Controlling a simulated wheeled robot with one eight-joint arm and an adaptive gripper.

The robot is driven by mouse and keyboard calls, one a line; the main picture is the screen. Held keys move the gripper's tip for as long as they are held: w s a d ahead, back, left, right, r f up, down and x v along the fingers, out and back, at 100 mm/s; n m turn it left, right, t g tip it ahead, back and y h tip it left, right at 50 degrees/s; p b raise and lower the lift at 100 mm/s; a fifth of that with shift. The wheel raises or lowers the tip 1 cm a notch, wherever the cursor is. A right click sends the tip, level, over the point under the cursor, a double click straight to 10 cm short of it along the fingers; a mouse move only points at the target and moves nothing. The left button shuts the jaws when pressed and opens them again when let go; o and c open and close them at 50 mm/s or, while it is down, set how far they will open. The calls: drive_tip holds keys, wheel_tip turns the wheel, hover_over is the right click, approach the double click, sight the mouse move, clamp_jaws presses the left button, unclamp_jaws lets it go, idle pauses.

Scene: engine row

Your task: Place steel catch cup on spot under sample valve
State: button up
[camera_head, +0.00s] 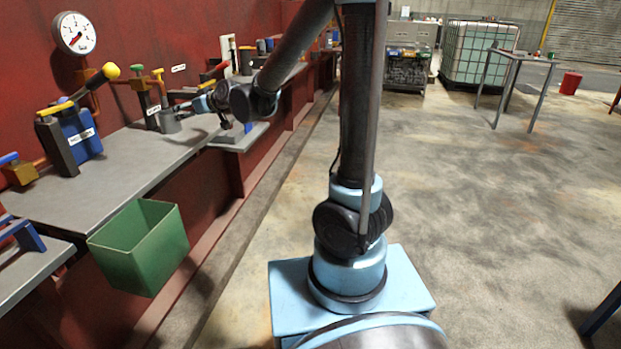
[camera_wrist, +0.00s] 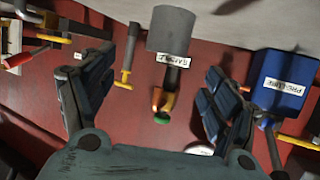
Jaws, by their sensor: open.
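The steel catch cup (camera_head: 170,122) is a plain grey cylinder standing upright on the grey bench ledge, by the sample valve (camera_head: 158,75) with its green handle. The wrist view is upside down; there the cup (camera_wrist: 174,27) appears at the top, with the valve's SAMPLE label (camera_wrist: 172,60) and green knob (camera_wrist: 161,118) below it in the picture. My gripper (camera_head: 187,107) is open, just right of the cup in the head view. In the wrist view its fingers (camera_wrist: 155,92) are spread and empty, and the cup lies beyond them, apart. The spot under the valve cannot be made out.
A blue PRELUBE box (camera_wrist: 285,78) stands beside the sample valve. A yellow-knobbed lever (camera_head: 110,71) and a gauge (camera_head: 75,33) are further left. A green bin (camera_head: 140,246) hangs at the bench's front edge. The grey bench top (camera_head: 110,165) nearby is clear.

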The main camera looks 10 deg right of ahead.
drive_tip(key=s+d+f+m+g+h, duration=0.1)
drive_tip(key=s+d+f+m+h, duration=0.15)
drive_tip(key=s+d, duration=0.7)
drive_tip(key=s+d+f+m+g+h, duration=0.1)
drive_tip(key=s+d+f+g+h, duration=0.2)
drive_tip(key=d, duration=1.3)
drive_tip(key=s+d+f+m+g+h, duration=0.1)
drive_tip(key=s+d+f+m+h, duration=0.1)
drive_tip(key=s+d+f, duration=0.3)
drive_tip(key=s+d+f+m+g+h, duration=0.2)
drive_tip(key=s+d+f, duration=0.3)
drive_tip(key=s+d, duration=0.6)
drive_tip(key=s+m, duration=0.1)
drive_tip(key=s, duration=0.4)
drive_tip(key=shift+f+g, duration=0.25)
drive_tip(key=shift+g, duration=0.05)
